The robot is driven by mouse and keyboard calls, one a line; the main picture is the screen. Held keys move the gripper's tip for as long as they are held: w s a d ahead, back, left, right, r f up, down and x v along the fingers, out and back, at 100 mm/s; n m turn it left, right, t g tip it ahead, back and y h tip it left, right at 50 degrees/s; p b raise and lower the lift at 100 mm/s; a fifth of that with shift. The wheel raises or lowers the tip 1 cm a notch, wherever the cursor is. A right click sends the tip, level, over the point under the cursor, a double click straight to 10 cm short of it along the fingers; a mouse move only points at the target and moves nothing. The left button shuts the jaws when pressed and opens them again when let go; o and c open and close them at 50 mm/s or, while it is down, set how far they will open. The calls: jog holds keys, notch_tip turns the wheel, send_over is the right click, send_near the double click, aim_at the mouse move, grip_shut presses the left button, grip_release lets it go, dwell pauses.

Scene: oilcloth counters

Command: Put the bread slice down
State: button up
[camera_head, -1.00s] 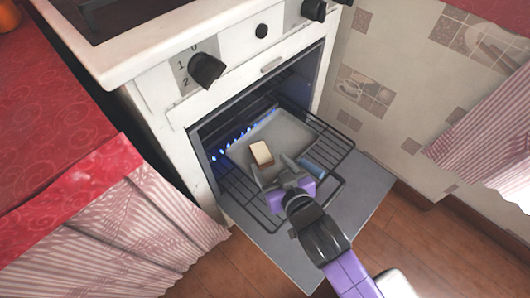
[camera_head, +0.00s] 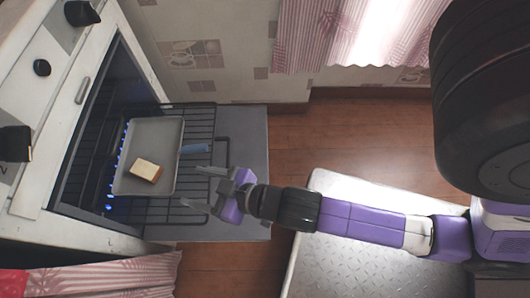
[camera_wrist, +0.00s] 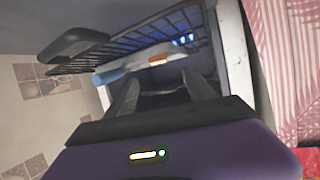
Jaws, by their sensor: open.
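The bread slice (camera_head: 146,169) lies on a grey square pan (camera_head: 165,136) on the oven's wire rack. It is pale with a brown crust edge. In the wrist view the bread (camera_wrist: 158,59) shows small beyond the fingers, on the pan. My gripper (camera_head: 194,187) is open and empty, to the right of the bread and apart from it, over the open oven door. In the wrist view my gripper's two fingers (camera_wrist: 165,92) stand apart with nothing between them.
The oven door (camera_head: 255,150) is folded down and the wire rack (camera_head: 205,120) is pulled out. Blue flames (camera_head: 122,140) burn at the back of the oven.

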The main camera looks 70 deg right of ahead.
jog(key=s+d+r, duration=0.1)
jog(key=s+r, duration=0.3)
jog(key=s, duration=0.4)
jog(key=s+r+t, duration=0.1)
jog(key=s+r, duration=0.3)
jog(key=s, duration=0.5)
jog(key=shift+d+r, duration=0.35)
jog(key=shift+r, duration=0.05)
jog(key=shift+s+r, duration=0.1)
notch_tip(320, 180, up, 32)
jog(key=p, duration=3.2)
